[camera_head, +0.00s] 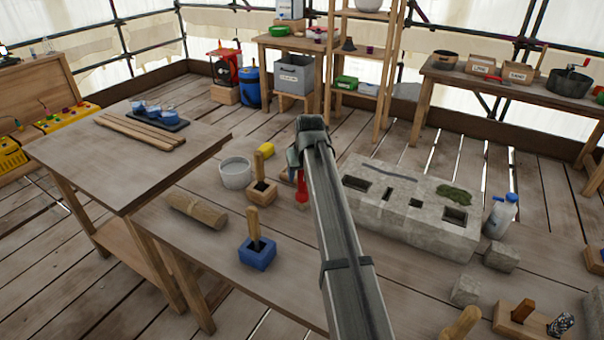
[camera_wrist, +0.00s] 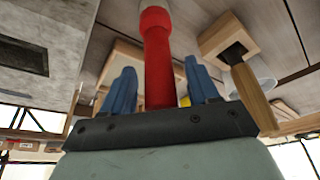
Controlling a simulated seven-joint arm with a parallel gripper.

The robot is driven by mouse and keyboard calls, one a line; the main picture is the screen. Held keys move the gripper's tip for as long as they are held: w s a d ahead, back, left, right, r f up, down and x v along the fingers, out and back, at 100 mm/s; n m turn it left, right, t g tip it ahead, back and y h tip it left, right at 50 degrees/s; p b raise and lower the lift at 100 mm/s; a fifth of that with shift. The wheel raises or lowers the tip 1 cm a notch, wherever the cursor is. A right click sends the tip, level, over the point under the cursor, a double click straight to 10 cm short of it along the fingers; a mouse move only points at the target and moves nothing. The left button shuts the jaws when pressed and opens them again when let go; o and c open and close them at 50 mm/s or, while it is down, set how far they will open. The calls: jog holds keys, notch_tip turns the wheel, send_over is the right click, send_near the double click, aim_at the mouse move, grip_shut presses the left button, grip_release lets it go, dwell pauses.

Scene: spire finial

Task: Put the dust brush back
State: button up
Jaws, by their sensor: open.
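A red-handled tool (camera_head: 301,187) stands upright on the workbench below my gripper (camera_head: 297,163); its lower end is hard to make out. In the wrist view the red handle (camera_wrist: 158,60) is between the two blue fingertips of my gripper (camera_wrist: 160,88), which are apart with a gap on each side. To its left in the head view, a wooden block (camera_head: 263,194) holds an upright wooden-handled tool (camera_head: 258,166). A blue block (camera_head: 257,257) nearer me holds another wooden-handled tool (camera_head: 253,224). No bristles show, so I cannot tell which tool is the dust brush.
A grey stone block (camera_head: 410,215) with square holes lies right of my arm. A white bucket (camera_head: 236,173), a yellow item (camera_head: 265,150) and a wooden log (camera_head: 197,210) are to the left.

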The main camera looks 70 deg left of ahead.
jog(key=v, duration=1.2)
